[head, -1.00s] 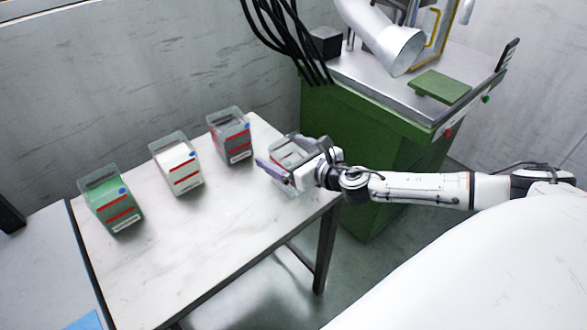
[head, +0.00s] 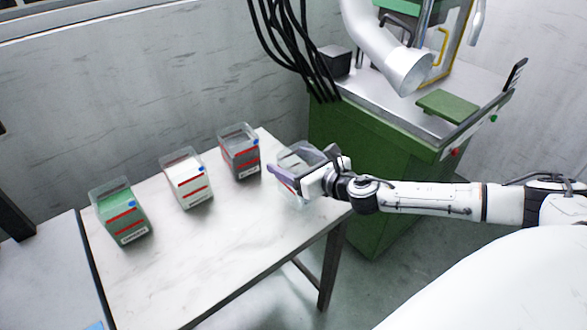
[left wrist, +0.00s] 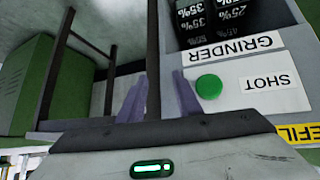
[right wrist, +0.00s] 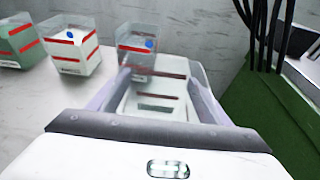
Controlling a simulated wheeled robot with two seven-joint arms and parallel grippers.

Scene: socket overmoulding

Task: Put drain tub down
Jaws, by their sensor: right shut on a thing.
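The drain tub appears to be the clear, empty-looking tub (head: 296,158) with red bands at the table's right end; its label is not readable. My right gripper (head: 283,178) is shut on it, with one purple finger along each side in the right wrist view (right wrist: 158,82). The tub is at or just above the tabletop; I cannot tell whether it touches. My left gripper (left wrist: 161,85) is outside the head view. In the left wrist view its purple fingers are apart with nothing between them.
Three tubs stand in a row on the white table (head: 225,265): green-filled (head: 122,213), white-filled (head: 188,182) and grey-filled (head: 240,154). A green machine cabinet (head: 375,155) stands close right of the table. The table's front is clear. Grinder and shot labels (left wrist: 262,62) show near my left gripper.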

